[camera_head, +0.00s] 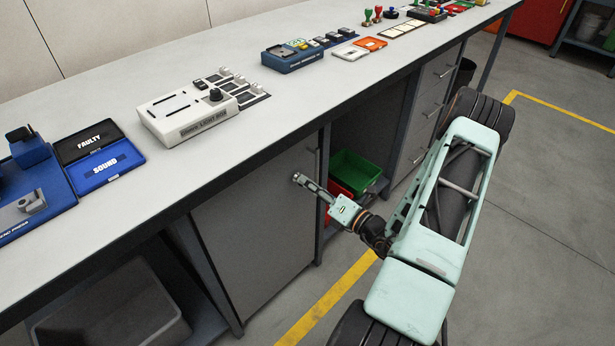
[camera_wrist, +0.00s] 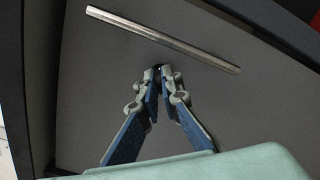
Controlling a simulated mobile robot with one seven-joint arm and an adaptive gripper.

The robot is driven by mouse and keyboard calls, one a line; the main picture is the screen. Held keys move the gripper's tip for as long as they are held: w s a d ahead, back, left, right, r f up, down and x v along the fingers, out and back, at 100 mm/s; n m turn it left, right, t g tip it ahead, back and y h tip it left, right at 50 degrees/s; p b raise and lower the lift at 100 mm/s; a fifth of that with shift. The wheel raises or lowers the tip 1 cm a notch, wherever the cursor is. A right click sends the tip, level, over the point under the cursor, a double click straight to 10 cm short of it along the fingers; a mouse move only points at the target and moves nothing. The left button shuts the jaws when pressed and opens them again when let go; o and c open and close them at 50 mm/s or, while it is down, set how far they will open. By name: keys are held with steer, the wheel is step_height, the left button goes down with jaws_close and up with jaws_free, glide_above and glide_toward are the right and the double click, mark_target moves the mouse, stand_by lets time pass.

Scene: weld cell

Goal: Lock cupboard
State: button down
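The grey cupboard door (camera_head: 252,225) is below the workbench in the head view and looks closed. Its plain face (camera_wrist: 100,95) fills most of the wrist view. A straight metal bar handle (camera_wrist: 165,39) crosses the door just beyond my fingertips, apart from them. My gripper (camera_head: 298,177) is at the door's right part, pointing at it. In the wrist view my gripper (camera_wrist: 159,72) has its fingertips almost together around a small dark piece (camera_wrist: 157,67) on the door, perhaps a lock or key. The fingertips largely hide this piece, so its shape and turn are unclear.
The bench top (camera_head: 200,95) above carries a white light box (camera_head: 190,115) and blue trays (camera_head: 104,165). Right of the door is an open bay with a green bin (camera_head: 355,171) and a red bin (camera_head: 337,203), then drawers (camera_head: 425,110). The floor in front is clear.

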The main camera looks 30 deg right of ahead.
steer(key=shift+f+m+p, duration=0.1)
steer(key=shift+m+p, duration=1.85)
steer(key=shift+m, duration=1.65)
steer(key=shift+a, duration=0.1)
steer(key=c, duration=2.2)
jaws_free()
steer(key=shift+o, duration=0.2)
steer(key=v, duration=1.2)
